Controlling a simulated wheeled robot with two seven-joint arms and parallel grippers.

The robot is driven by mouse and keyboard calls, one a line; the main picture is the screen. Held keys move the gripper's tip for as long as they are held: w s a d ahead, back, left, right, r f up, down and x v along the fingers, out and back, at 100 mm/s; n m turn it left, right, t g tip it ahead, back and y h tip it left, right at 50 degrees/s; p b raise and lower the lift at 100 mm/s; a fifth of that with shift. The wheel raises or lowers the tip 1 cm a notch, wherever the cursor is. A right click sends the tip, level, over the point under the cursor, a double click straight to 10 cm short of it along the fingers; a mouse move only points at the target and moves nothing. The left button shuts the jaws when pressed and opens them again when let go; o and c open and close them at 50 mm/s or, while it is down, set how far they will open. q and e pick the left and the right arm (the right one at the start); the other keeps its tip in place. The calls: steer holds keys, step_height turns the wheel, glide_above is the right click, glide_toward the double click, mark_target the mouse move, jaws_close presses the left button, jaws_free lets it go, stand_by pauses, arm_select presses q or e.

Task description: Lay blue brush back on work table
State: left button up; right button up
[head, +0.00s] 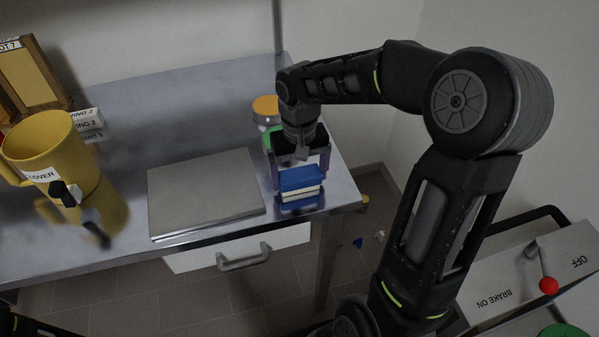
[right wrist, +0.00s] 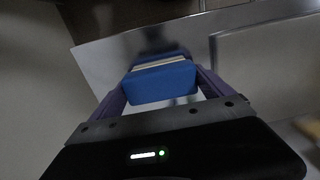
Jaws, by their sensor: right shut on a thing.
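The blue brush (head: 300,179), a blue block with pale bristles beneath, is between the fingers of my right gripper (head: 300,172). The gripper is shut on it over the right front part of the metal work table (head: 215,120). In the right wrist view the blue brush (right wrist: 160,83) sits between both purple fingers, bristles towards the table. The bristles are very near the table top, with a reflection below; I cannot tell whether they touch. My left gripper is not in view.
A flat grey plate (head: 205,190) lies left of the brush. A container with an orange top (head: 266,106) stands behind the gripper. A large yellow mug (head: 55,150) stands at the left. A panel with a red-knobbed lever (head: 548,285) is at lower right.

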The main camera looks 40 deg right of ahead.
mark_target(299, 173)
steer(key=shift+f, duration=0.2)
steer(key=o, duration=1.2)
steer(key=shift+r, duration=0.1)
steer(key=shift+c, duration=0.2)
steer(key=shift+r, duration=0.1)
step_height(299, 173, up, 12)
